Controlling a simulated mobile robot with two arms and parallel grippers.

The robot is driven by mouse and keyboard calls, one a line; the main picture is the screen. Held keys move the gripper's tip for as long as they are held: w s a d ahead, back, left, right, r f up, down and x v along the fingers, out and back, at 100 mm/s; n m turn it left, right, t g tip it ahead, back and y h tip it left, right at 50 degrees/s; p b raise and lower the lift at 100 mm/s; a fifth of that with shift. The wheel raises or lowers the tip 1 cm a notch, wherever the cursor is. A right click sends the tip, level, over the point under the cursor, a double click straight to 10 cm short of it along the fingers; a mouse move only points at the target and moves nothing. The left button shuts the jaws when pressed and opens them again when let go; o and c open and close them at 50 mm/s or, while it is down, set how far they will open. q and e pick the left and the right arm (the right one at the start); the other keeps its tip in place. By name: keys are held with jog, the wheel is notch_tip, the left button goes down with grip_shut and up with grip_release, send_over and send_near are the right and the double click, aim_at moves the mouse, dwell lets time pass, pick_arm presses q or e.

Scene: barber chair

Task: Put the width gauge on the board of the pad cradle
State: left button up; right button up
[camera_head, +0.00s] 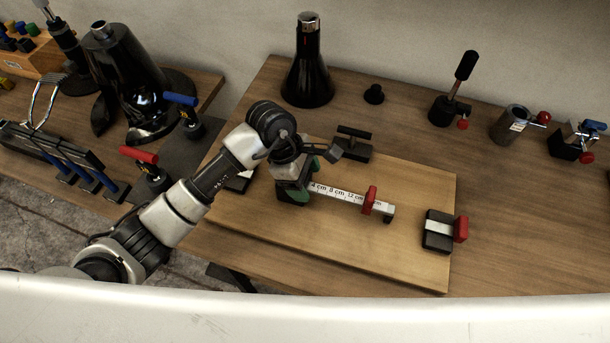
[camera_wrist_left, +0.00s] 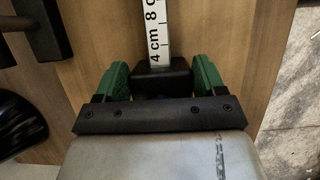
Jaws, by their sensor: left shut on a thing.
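The width gauge (camera_head: 340,195) is a white ruler strip with centimetre marks, a red slider and black ends. It lies over the wooden board (camera_head: 300,240) on the bench; I cannot tell whether it touches the board. My left gripper (camera_head: 294,190) has green fingertips and is shut on the gauge's black left end, with the strip pointing right. The wrist view also shows the ruler (camera_wrist_left: 154,35), with the black end block between the green fingers (camera_wrist_left: 162,80). My arm hides part of the board's left side. My right gripper is not in view.
A black block with a red end (camera_head: 438,231) sits at the board's right edge. A black T-handled piece (camera_head: 352,143) stands at its back edge. A black flask (camera_head: 307,75) and several clamp-like tools stand behind. The board's front is clear.

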pick_arm(q)
jog(key=shift+f, duration=0.15)
jog(key=o, duration=1.2)
jog(key=shift+r, duration=0.25)
jog(key=shift+w+a+r, duration=0.1)
jog(key=shift+a+r, duration=0.05)
jog(key=shift+r, duration=0.1)
jog(key=b+v, duration=0.3)
jog(key=v, duration=0.7)
jog(key=shift+a+r, duration=0.1)
jog(key=shift+r, duration=0.2)
jog(key=shift+a+r, duration=0.15)
jog(key=shift+r, duration=0.25)
